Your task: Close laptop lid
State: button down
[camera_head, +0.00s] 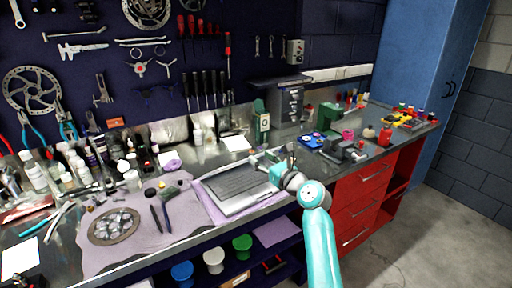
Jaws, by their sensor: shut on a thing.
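The silver laptop (238,190) lies on a light purple cloth on the steel bench, with its dark keyboard facing up, so it is open. Its lid is hard to make out at the far edge, partly behind my gripper. My gripper (268,160) is at the laptop's far right corner, reached by my teal arm from the lower right. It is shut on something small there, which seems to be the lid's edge. The fingertips are too small to show the contact clearly.
Left of the laptop, a metal disc (114,226) and small tools lie on a purple mat. Bottles (34,170) crowd the far left. A vise (343,150) is to the right, above red drawers (359,205).

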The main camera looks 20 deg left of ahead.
jog(key=c, duration=1.9)
grip_release()
jog(key=f, duration=0.1)
jog(key=d+f, duration=0.1)
jog(key=s+f, duration=0.1)
jog(key=shift+s+d+f, duration=0.1)
jog(key=shift+d+f, duration=0.15)
jog(key=shift+d, duration=0.1)
jog(key=o, duration=0.4)
jog(key=shift+a+r, duration=0.1)
jog(key=o, duration=1.1)
jog(key=v, duration=1.2)
